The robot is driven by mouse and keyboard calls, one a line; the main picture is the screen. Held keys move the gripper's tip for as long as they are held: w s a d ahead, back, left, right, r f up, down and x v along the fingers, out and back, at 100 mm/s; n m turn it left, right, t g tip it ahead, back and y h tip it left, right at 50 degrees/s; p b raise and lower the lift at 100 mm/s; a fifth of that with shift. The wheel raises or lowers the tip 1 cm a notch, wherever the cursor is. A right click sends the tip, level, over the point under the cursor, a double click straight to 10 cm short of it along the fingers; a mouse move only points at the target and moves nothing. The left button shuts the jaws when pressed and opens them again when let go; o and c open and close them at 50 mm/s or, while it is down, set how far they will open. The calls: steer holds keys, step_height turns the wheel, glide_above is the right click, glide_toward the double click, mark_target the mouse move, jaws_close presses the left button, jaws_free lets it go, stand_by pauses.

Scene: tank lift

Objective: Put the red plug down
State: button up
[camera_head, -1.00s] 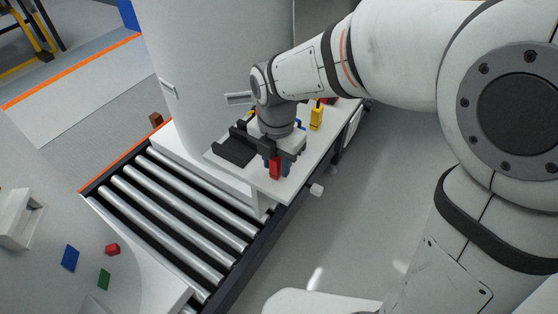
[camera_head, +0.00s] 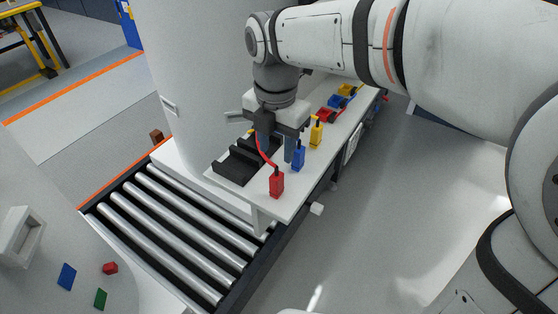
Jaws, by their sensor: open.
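The red plug (camera_head: 277,185) stands upright on the white shelf (camera_head: 292,205), near its front end. A red cable rises from its top toward my gripper. My gripper (camera_head: 276,155) is open above and behind the red plug, its fingers apart and clear of the plug. The blue plug (camera_head: 298,157) stands on the shelf just behind and right of the red plug, close to the right finger. The yellow plug (camera_head: 316,133) stands farther back along the shelf.
A black holder (camera_head: 238,165) lies on the shelf left of the plugs, beside the large white tank (camera_head: 200,80). More coloured parts (camera_head: 340,103) sit at the shelf's far end. A roller conveyor (camera_head: 180,225) runs below. Floor is clear to the right.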

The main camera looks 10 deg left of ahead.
steer(key=shift+r, duration=0.8)
steer(key=s+d+f+m+t, duration=0.1)
steer(key=s+d+f+m, duration=0.1)
steer(key=d+m, duration=0.6)
steer(key=s+d+f+m+t, duration=0.1)
steer(key=s+d+f+m, duration=0.1)
steer(key=d+m, duration=0.6)
steer(key=s+d+f+m+t, duration=0.1)
steer(key=d+m, duration=0.6)
steer(key=m, duration=0.8)
steer(key=s+f, duration=0.1)
steer(key=s, duration=0.1)
steer(key=shift+s+d+f, duration=0.3)
steer(key=shift+d, duration=0.1)
steer(key=shift+c, duration=0.2)
